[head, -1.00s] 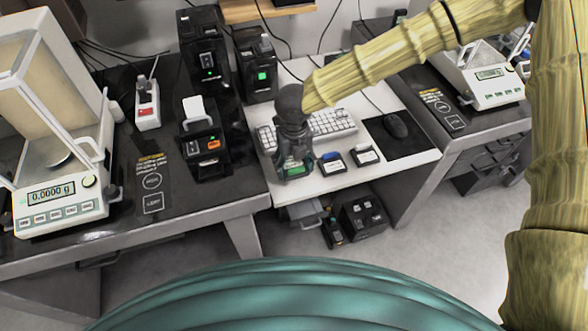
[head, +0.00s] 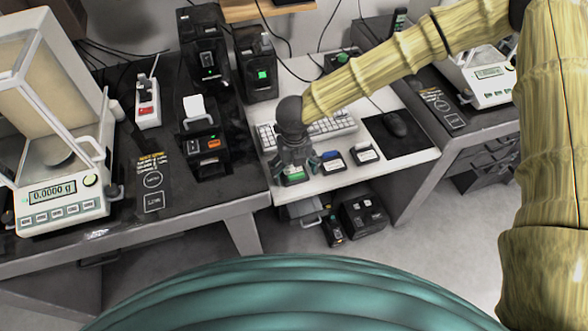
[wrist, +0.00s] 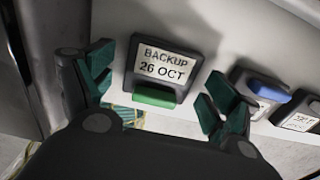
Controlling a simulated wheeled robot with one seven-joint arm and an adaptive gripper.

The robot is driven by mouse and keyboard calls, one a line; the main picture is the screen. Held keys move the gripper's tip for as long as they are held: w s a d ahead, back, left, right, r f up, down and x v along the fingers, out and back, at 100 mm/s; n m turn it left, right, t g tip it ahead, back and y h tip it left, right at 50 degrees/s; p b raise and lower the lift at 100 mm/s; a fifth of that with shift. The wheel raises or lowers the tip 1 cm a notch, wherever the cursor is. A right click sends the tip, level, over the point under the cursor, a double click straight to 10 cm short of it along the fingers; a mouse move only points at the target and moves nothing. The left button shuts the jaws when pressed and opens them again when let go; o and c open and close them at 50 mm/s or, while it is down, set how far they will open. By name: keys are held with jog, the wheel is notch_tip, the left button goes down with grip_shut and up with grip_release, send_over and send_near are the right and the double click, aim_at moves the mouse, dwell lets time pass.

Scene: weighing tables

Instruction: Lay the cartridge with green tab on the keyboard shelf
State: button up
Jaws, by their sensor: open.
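The cartridge with green tab (wrist: 164,64) lies flat on the white keyboard shelf (head: 372,172), and its label reads "BACKUP 26 OCT". In the head view the green tab (head: 294,175) shows just under my gripper (head: 296,170). In the wrist view my gripper (wrist: 152,88) is open, with one teal-padded finger to the left of the cartridge and one to the right. Neither finger visibly touches it. How high the fingertips are above the shelf is hard to tell.
A cartridge with blue tab (head: 332,161) and one with a white tab (head: 364,154) lie to the right. The keyboard (head: 335,124) is behind my gripper, beside a mouse (head: 396,124) on a dark mat. A dark table with a balance (head: 62,192) stands left.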

aim_at(294, 173)
jog(key=shift+r, duration=0.1)
notch_tip(294, 173, up, 12)
jog(key=shift+b, duration=0.35)
